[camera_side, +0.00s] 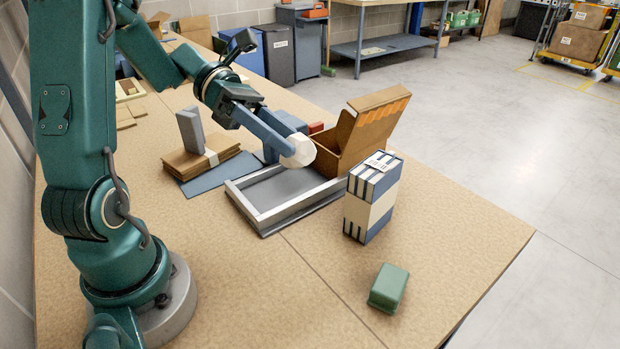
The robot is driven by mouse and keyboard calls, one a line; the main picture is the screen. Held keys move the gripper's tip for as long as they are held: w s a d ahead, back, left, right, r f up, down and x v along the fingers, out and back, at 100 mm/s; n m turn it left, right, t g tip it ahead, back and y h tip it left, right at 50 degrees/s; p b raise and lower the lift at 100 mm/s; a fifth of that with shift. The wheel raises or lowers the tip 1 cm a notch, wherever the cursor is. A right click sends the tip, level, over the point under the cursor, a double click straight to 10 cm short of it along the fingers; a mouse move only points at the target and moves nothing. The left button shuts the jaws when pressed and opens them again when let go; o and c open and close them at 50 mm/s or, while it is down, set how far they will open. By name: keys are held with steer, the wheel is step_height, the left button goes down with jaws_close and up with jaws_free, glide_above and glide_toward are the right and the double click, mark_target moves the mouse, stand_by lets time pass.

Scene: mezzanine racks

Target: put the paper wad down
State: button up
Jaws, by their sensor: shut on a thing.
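The paper wad (298,151) is a white, faceted lump at the tips of my gripper (285,143). My gripper's blue-grey fingers are shut on it and hold it above the far right part of a grey tray with a pale raised rim (262,219). The wad appears to be clear of the tray floor, but the exact height is hard to judge from this view. The far side of the wad and part of the tray behind it are hidden.
An open cardboard box (362,135) stands right behind the tray. A blue-and-white striped box (371,198) stands upright at the tray's right. A green block (389,288) lies near the front edge. Stacked brown cardboard (203,160) is at left. The front middle table is clear.

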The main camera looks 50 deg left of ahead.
steer(key=s+a+f, duration=0.3)
steer(key=a+f, duration=0.2)
steer(key=a, duration=0.3)
steer(key=shift+m+g, duration=0.4)
steer(key=x, duration=0.4)
steer(key=f+x, duration=0.1)
steer(key=x, duration=0.3)
steer(key=w+a+f+x, duration=0.1)
steer(key=x, duration=0.3)
steer(key=shift+w+d+f, duration=0.15)
steer(key=shift+d, duration=0.15)
steer(key=shift+f, duration=2.05)
steer(key=shift+f, duration=0.25)
